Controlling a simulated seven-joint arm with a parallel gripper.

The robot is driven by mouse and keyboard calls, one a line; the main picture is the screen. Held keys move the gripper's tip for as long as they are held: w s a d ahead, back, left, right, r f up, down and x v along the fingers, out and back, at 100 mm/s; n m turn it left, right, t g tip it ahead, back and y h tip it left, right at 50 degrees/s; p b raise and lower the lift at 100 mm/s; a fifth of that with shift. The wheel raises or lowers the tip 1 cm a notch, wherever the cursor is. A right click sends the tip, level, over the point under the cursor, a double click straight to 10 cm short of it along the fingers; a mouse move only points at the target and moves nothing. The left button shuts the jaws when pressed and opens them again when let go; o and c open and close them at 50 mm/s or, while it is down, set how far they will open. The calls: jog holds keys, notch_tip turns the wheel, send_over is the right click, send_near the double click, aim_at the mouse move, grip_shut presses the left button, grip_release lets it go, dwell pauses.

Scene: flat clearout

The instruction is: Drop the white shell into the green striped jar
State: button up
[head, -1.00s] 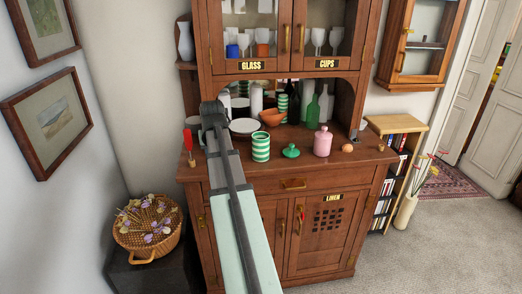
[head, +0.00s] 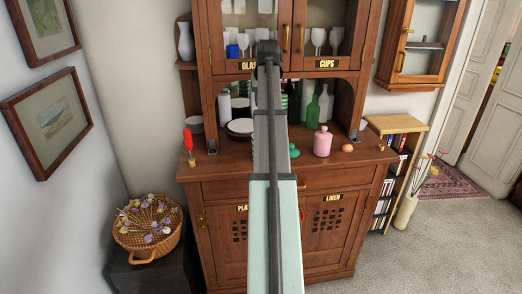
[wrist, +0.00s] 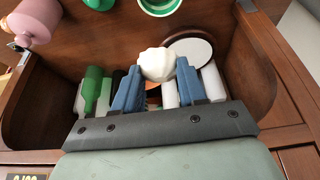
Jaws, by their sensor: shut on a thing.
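My gripper (wrist: 157,82) is shut on the white shell (wrist: 158,63), which sits between the blue fingertips in the wrist view. In the head view my gripper (head: 267,50) is raised in front of the upper cabinet doors, and the shell cannot be made out there. The green striped jar (wrist: 161,6) shows at the top edge of the wrist view, partly cut off, with its round mouth visible. It is apart from the shell. In the head view my arm hides nearly all of the jar. A green lid (head: 294,151) lies on the counter to the right of my arm.
A pink jar (head: 322,142) and an egg (head: 347,148) stand right on the cabinet counter (head: 225,165). Green bottles (head: 313,113) and plates (head: 240,127) stand in the niche behind. A red-handled item (head: 188,145) is at the left edge. The upper cabinet (head: 300,68) overhangs the counter.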

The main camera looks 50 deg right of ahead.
jog(key=shift+s+a+f, duration=0.2)
jog(key=shift+a, duration=0.05)
jog(key=shift+f, duration=2.95)
jog(key=o, duration=1.1)
jog(key=v, duration=1.3)
jog(key=shift+s+a+r, duration=0.1)
jog(key=shift+s+r, duration=0.05)
jog(key=shift+r, duration=0.2)
